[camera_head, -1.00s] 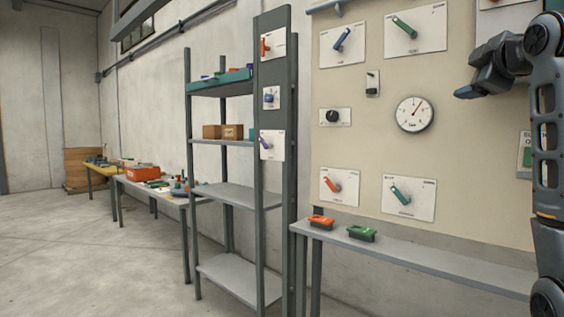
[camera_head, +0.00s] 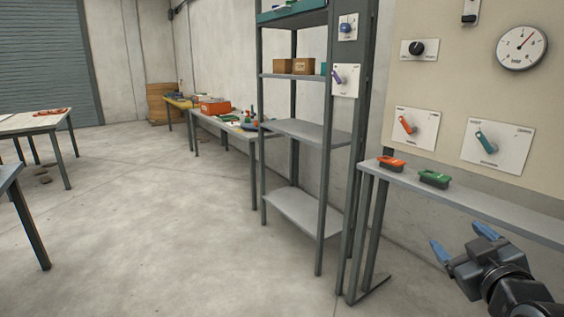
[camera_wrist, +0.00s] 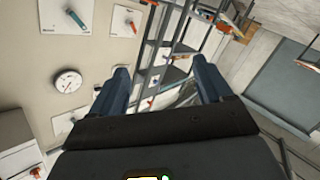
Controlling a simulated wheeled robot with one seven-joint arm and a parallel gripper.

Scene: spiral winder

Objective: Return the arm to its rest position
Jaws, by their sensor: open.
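My gripper (camera_head: 462,243) is at the lower right of the head view, low in front of the narrow grey shelf below the wall panel. Its two blue fingers are apart and nothing is between them. In the wrist view the open fingers (camera_wrist: 160,88) point toward the panel's edge and the shelving, with no object held. Most of my arm is outside the head view.
The beige panel (camera_head: 455,80) carries levers and a gauge (camera_head: 521,48). An orange item (camera_head: 391,163) and a green item (camera_head: 434,179) lie on the narrow shelf (camera_head: 500,213). A shelving rack (camera_head: 305,133) stands left of it.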

